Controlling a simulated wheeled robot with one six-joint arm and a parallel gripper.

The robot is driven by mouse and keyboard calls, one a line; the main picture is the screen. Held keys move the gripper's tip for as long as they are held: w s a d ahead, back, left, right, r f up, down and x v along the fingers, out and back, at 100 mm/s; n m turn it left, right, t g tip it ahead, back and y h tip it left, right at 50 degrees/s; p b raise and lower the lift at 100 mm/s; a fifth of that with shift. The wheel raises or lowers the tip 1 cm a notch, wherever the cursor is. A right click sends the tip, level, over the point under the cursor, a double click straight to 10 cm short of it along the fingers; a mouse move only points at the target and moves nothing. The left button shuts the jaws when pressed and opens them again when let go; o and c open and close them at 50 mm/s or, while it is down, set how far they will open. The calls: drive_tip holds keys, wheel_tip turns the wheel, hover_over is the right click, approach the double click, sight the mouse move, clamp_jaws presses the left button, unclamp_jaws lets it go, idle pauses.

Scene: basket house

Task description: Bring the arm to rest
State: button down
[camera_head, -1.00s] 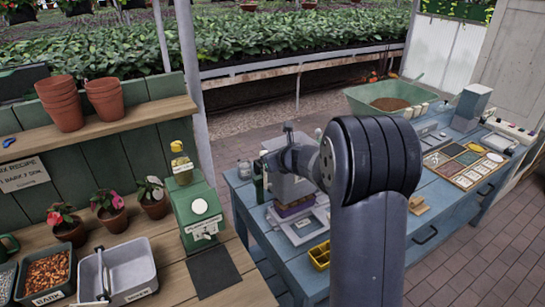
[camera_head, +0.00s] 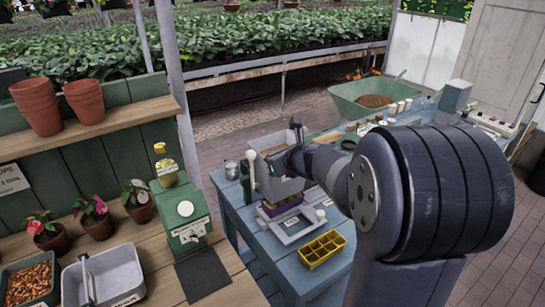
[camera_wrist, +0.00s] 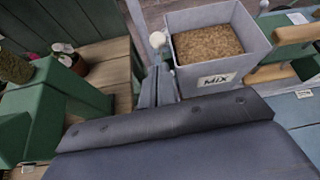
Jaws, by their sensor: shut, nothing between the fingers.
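My arm (camera_head: 430,190) fills the right of the head view, a thick dark link bent at the elbow and reaching left over the blue bench. My gripper (camera_wrist: 158,85) shows in the wrist view as two narrow grey fingers close together, with nothing between them. In the head view its tip is small and hard to tell from the things behind it. A grey bin marked MIX (camera_wrist: 215,78), filled with brown mix, stands beside the fingers; a white ball knob (camera_wrist: 157,40) is just beyond them. The grey bin also shows in the head view (camera_head: 275,187), partly behind my arm.
The blue bench (camera_head: 335,285) carries a yellow tray (camera_head: 322,250) and a scale (camera_head: 295,227). A green trough (camera_head: 350,105) stands behind. On the left bench are a green dispenser (camera_head: 180,215), potted flowers (camera_head: 95,218) and a grey tub (camera_head: 105,280). Brick floor is open at right.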

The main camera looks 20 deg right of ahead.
sight(253, 154)
drive_tip(key=shift+p+x, duration=0.3)
drive_tip(key=shift+x, duration=4.65)
drive_tip(key=shift+a+r, duration=0.1)
